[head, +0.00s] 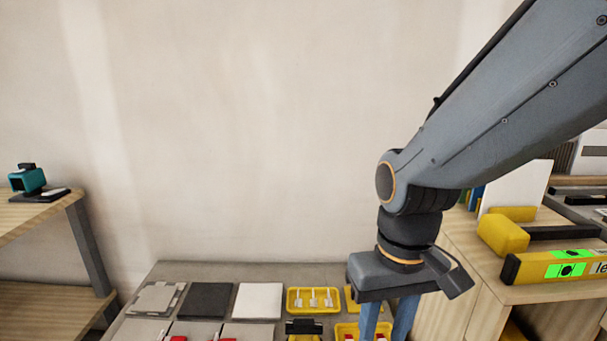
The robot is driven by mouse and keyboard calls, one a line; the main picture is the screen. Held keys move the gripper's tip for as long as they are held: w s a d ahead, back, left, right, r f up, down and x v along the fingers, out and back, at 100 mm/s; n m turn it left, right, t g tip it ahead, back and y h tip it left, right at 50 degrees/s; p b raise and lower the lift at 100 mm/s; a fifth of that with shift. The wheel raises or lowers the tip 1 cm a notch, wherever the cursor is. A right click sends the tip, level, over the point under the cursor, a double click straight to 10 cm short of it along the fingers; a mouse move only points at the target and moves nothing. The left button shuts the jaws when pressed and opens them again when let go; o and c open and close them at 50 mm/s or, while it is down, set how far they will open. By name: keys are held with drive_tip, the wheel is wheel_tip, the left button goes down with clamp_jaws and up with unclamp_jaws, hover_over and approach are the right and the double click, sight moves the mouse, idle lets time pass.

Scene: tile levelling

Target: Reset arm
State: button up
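My gripper (387,322) hangs pointing down at the lower right of the head view, above the right end of the low grey table (215,271). Its two blue-grey fingers stand apart with a gap between them, and I see nothing held in the gap. The fingertips run out of the bottom of the picture. My arm comes in from the upper right and bends down at the joint above the gripper.
The table bears grey, dark and white tiles (258,301), a yellow tray (291,301) and red-handled items. A wooden bench at right holds a yellow level (533,268) and a yellow block (500,237). A wooden shelf (35,213) with a teal device stands left.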

drive_tip(key=d+r+m+p, duration=0.2)
drive_tip(key=d+r+p, duration=0.5)
drive_tip(key=p, duration=0.6)
drive_tip(key=shift+s+d+r, duration=0.15)
drive_tip(key=shift+s+r, duration=0.2)
drive_tip(key=shift+r, duration=0.1)
